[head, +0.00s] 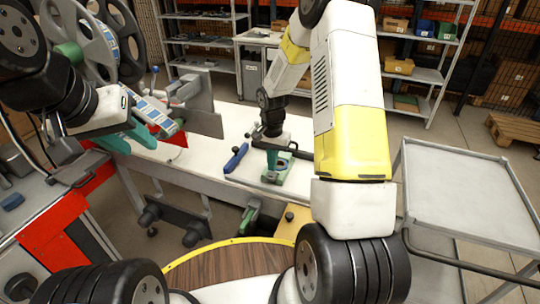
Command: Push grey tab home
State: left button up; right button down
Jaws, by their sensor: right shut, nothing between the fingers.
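My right gripper (273,158) points down at the white bench top, over or touching a green fixture (278,174); its fingers are shut and empty. I cannot make out a grey tab; it may be hidden by the gripper or too small to see. My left gripper (127,140) is at the left, with teal fingers beside a strip of pale blue blocks (152,110). Whether those fingers are open or shut is unclear. Large grey tape reels (82,42) stand upright behind the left arm.
A blue bar (236,158) lies on the white bench (205,154) left of the green fixture. A grey cart (465,195) is at the right. Shelves (425,75) with bins stand at the back.

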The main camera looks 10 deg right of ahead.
jog(key=shift+f, duration=0.95)
dwell(0.9)
jog(key=shift+r, duration=3.55)
jog(key=s+r+n+t, duration=0.1)
jog(key=s+r+n, duration=0.1)
jog(key=s+r, duration=0.5)
jog(key=s+r+n+t, duration=0.1)
jog(key=s+r+t, duration=0.1)
jog(key=r, duration=0.9)
jog(key=s+a+r+n+t+y, duration=0.1)
jog(key=s+r+n, duration=0.1)
jog(key=s, duration=0.5)
jog(key=s+a+r+n+t+y, duration=0.1)
jog(key=s+r+n+t, duration=0.1)
jog(key=s+r, duration=0.3)
jog(key=s, duration=0.3)
jog(key=shift+s, duration=0.15)
jog(key=shift+a, duration=0.1)
